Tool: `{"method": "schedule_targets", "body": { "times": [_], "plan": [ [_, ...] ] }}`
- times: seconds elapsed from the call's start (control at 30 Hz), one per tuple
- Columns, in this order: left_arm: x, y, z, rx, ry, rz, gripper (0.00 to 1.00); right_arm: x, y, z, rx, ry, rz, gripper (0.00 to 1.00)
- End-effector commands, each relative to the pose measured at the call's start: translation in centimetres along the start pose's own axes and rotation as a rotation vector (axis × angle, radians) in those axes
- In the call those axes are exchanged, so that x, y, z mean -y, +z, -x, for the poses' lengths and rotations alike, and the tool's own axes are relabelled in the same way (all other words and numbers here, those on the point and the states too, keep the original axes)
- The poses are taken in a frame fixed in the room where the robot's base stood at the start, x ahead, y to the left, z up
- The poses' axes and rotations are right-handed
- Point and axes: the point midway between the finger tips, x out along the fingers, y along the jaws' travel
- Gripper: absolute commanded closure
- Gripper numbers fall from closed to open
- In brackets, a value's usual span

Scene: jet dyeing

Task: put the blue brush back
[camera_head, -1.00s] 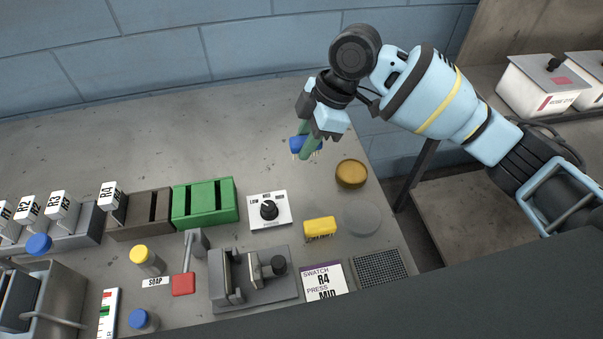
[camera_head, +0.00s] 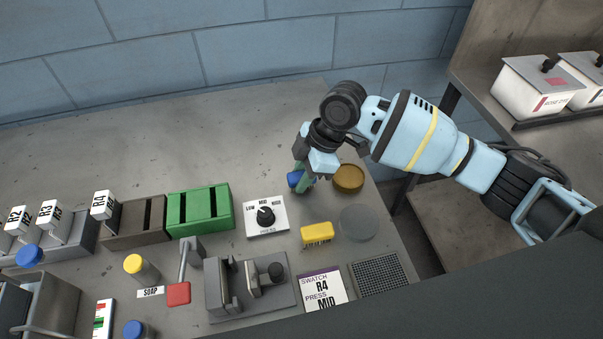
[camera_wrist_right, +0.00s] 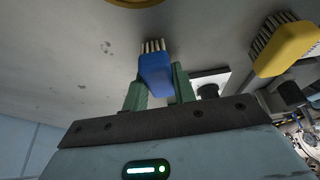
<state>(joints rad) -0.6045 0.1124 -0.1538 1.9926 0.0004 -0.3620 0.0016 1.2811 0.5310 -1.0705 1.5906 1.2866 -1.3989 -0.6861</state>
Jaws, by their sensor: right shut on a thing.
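The blue brush (camera_head: 294,179) is between the fingers of my right gripper (camera_head: 301,180), beside the brown-yellow round dish. In the right wrist view, the blue brush (camera_wrist_right: 156,74) sits between the two green fingers of the right gripper (camera_wrist_right: 158,90), with its pale bristles pointing away from the gripper. The fingers are shut on its blue body. In the head view the gripper partly hides the brush. I cannot tell whether the bristles touch the table. My left gripper is not in view.
A yellow brush (camera_head: 317,233) lies in front, left of a grey disc (camera_head: 358,223). The round dish (camera_head: 348,178) is close on the right. A dial box (camera_head: 265,216) and green rack (camera_head: 200,209) stand to the left. The back of the table (camera_head: 220,140) is clear.

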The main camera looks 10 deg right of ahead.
Motion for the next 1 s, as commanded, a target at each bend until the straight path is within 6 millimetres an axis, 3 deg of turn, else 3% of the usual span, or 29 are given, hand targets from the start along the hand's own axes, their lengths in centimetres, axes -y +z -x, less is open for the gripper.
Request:
{"method": "schedule_targets", "body": {
  "times": [0.27, 0.3, 0.47, 0.77, 1.0],
  "plan": [
    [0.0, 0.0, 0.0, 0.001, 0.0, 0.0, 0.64, 0.0, 0.1, -0.3, -0.001, -0.001, 0.0, 0.98],
    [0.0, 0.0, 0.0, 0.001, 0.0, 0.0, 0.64, 0.0, 0.1, -0.3, 0.0, 0.0, 0.001, 0.71],
    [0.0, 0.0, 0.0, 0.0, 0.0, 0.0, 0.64, 0.0, 0.1, -0.2, 0.0, 0.0, 0.001, 0.52],
    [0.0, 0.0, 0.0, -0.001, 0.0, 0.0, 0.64, 0.0, 0.0, -0.1, 0.0, 0.001, 0.001, 0.52],
    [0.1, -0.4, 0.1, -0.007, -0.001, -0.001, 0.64, -0.1, -0.1, 2.9, -0.001, 0.004, 0.002, 0.52]
  ]
}}
